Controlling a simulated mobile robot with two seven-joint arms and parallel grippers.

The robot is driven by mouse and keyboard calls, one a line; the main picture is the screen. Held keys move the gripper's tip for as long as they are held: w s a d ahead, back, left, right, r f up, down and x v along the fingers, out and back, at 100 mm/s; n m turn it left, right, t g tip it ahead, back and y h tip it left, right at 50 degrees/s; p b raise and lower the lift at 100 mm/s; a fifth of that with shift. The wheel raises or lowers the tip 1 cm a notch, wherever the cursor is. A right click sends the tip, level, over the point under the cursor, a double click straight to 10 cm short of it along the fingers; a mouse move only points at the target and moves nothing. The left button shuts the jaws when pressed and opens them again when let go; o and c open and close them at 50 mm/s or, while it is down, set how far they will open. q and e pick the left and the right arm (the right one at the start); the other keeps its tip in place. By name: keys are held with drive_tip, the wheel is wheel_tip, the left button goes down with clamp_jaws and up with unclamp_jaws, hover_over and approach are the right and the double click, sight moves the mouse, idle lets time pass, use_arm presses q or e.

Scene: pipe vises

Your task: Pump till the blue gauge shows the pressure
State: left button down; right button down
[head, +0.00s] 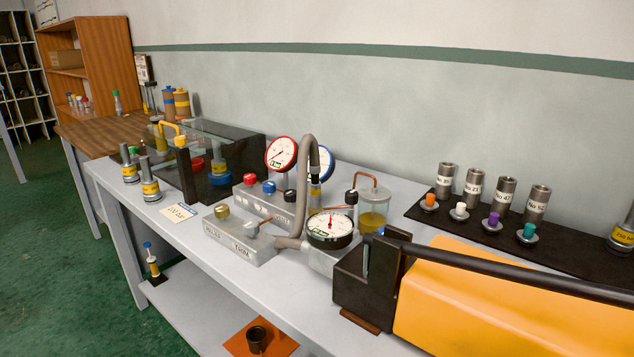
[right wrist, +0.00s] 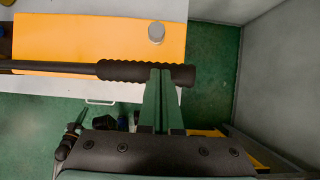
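The blue-rimmed gauge (head: 328,163) stands behind a grey hose in the head view; its face is partly hidden and its needle is unreadable. The pump has an orange body (head: 470,300) and a long black lever (head: 500,267) running right out of the head view. In the right wrist view the lever's ribbed grip (right wrist: 125,71) lies across the orange body. My right gripper (right wrist: 160,72) has its green fingers close together, over the grip near its end; contact is unclear. My left gripper is not in view.
A red-rimmed gauge (head: 281,153) and a black-rimmed gauge (head: 330,229) stand near the valve block (head: 265,205). A card (head: 179,212) marked in bar lies at the bench's front edge. A black mat (head: 470,220) holds labelled metal cylinders and coloured plugs.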

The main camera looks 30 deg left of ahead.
drive_tip(key=shift+f, duration=0.25)
drive_tip(key=shift+d+r, duration=0.15)
drive_tip(key=shift+r, duration=0.05)
wheel_tip(320, 180, up, 7)
drive_tip(key=a+p, duration=0.1)
drive_tip(key=p, duration=0.4)
drive_tip(key=shift+w+a, duration=0.3)
drive_tip(key=shift+a, duration=0.1)
wheel_tip(320, 180, up, 5)
drive_tip(key=p, duration=0.4)
drive_tip(key=shift+p, duration=0.3)
